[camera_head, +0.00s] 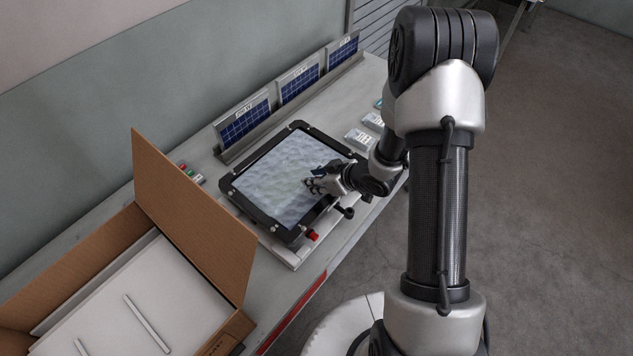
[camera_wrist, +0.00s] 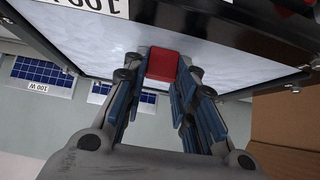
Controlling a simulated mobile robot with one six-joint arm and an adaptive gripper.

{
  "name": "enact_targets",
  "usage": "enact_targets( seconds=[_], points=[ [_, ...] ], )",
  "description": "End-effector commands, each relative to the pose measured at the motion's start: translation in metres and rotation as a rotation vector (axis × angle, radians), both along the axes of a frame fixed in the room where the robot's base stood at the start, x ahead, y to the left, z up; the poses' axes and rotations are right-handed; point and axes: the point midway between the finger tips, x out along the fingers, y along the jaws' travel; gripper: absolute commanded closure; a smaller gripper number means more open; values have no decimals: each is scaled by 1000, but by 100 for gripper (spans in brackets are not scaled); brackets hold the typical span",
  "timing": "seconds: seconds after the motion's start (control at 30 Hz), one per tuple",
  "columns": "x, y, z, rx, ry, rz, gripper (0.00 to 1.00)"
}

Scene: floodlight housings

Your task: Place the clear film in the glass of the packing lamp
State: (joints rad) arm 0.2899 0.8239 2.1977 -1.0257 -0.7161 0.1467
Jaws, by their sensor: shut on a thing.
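The packing lamp (camera_head: 253,212) lies face up on the bench with a square black frame. Its glass area shows a pale, rippled clear film (camera_head: 268,178), which also shows in the wrist view (camera_wrist: 95,38). I cannot tell the film's edges from the glass. My gripper (camera_head: 313,184) is over the right part of the lamp's face, low against it. In the wrist view its blue-padded fingers (camera_wrist: 162,75) are shut on a red tab (camera_wrist: 163,62) at the pale surface. Whether the tab joins the film is hidden.
An open cardboard box (camera_head: 195,215) with white panels stands at the front left. Several small solar panels (camera_head: 245,120) stand in a rack behind the lamp. A red knob (camera_head: 312,236) sits at the lamp's near corner. Small buttons (camera_head: 190,172) lie left of the lamp.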

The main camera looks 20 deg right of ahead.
Motion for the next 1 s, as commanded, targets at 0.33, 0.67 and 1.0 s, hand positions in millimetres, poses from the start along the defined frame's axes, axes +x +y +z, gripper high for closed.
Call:
enact_targets(
  seconds=[0.33, 0.67, 1.0],
  points=[
    [1, 0, -3, 0, -2, 0, 86],
    [1, 0, -2, 0, -2, 0, 54],
    [1, 0, 0, 0, -2, 0, 54]
  ],
)
